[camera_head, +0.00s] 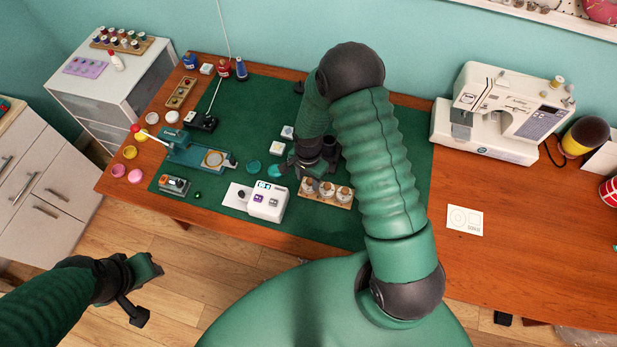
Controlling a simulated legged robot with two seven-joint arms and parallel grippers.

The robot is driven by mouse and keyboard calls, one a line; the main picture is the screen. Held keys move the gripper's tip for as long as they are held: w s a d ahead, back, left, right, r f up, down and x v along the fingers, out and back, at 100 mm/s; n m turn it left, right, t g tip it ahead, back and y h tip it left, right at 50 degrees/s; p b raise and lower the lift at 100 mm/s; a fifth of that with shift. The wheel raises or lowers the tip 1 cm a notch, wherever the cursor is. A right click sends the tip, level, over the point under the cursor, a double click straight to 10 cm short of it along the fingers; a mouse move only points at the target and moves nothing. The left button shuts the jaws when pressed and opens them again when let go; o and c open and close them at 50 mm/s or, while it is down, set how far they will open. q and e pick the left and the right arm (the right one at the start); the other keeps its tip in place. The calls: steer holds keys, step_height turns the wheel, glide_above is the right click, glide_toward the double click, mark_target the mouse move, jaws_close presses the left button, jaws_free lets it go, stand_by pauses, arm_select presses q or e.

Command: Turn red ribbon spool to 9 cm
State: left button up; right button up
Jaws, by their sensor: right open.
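I cannot pick out a ribbon spool for certain. A red cone-shaped spool (224,69) stands at the back of the green mat (300,232), between a blue and a navy one. My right gripper (303,170) is open over the mat, just behind a wooden tray (327,203) of several round white-topped pieces; its fingertips are partly hidden by my own arm. A white device (267,201) with a small display and two buttons stands left of the tray. My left gripper (146,290) hangs over the floor at lower left, fingers apart and empty.
A teal fixture (200,155) with a round inset lies on the mat's left. White square blocks (277,149) stand near my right gripper. A sewing machine (505,110) stands at the right. The table's front right is mostly clear around a white card (465,220).

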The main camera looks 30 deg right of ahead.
steer(key=shift+d+f, duration=0.1)
steer(key=shift+d, duration=0.4)
jaws_close()
arm_select(q)
steer(key=shift+d, duration=0.3)
arm_select(e)
steer(key=shift+a, duration=0.15)
arm_select(q)
steer(key=shift+w, duration=0.1)
arm_select(e)
steer(key=shift+a, duration=0.1)
arm_select(q)
steer(key=shift+d+r, duration=0.1)
arm_select(e)
steer(key=shift+n, duration=0.4)
